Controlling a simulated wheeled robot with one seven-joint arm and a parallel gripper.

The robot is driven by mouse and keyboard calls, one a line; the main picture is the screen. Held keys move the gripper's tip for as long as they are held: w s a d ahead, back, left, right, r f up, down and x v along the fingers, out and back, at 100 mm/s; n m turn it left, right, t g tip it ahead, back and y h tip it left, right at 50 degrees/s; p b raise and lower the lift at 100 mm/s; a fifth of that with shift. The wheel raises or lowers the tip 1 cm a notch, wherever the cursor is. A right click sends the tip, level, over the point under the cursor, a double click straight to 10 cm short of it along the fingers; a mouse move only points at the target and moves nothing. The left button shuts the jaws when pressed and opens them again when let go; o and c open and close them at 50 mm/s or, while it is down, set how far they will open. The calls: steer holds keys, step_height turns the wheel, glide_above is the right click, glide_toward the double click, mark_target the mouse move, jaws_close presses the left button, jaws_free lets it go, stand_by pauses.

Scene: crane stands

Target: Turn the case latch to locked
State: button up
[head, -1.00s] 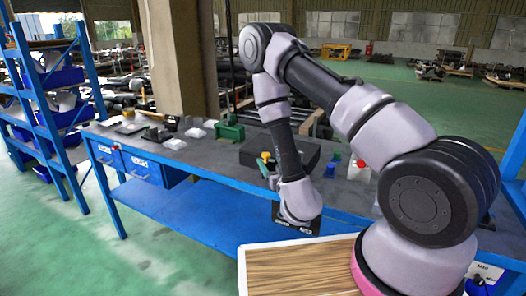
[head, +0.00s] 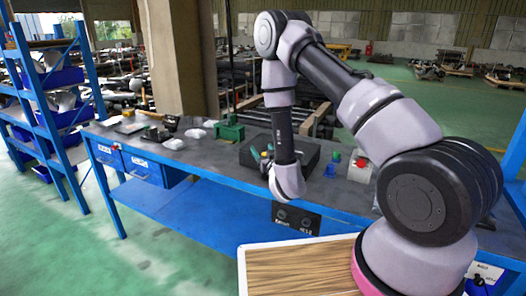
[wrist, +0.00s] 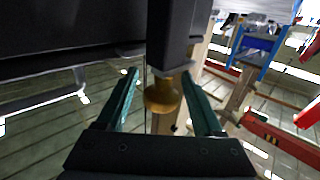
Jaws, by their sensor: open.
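The black case (head: 312,152) sits on the workbench behind my wrist in the head view. A dark upright block (wrist: 172,35) with a rounded brass-coloured knob (wrist: 163,95) at its lower end shows in the wrist view; it looks like the latch, but its lock position cannot be told. My gripper (wrist: 160,82) has its two teal fingers apart, one on each side of the knob. I see gaps beside the knob and no clear contact.
The blue-framed workbench (head: 215,165) carries a green vise-like block (head: 229,130), a blue piece (head: 332,165) and a box with a red button (head: 361,166). A black labelled plate (head: 297,218) is on its front. Blue shelves (head: 50,110) stand left.

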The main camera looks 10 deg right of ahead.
steer(key=shift+c, duration=0.3)
jaws_close()
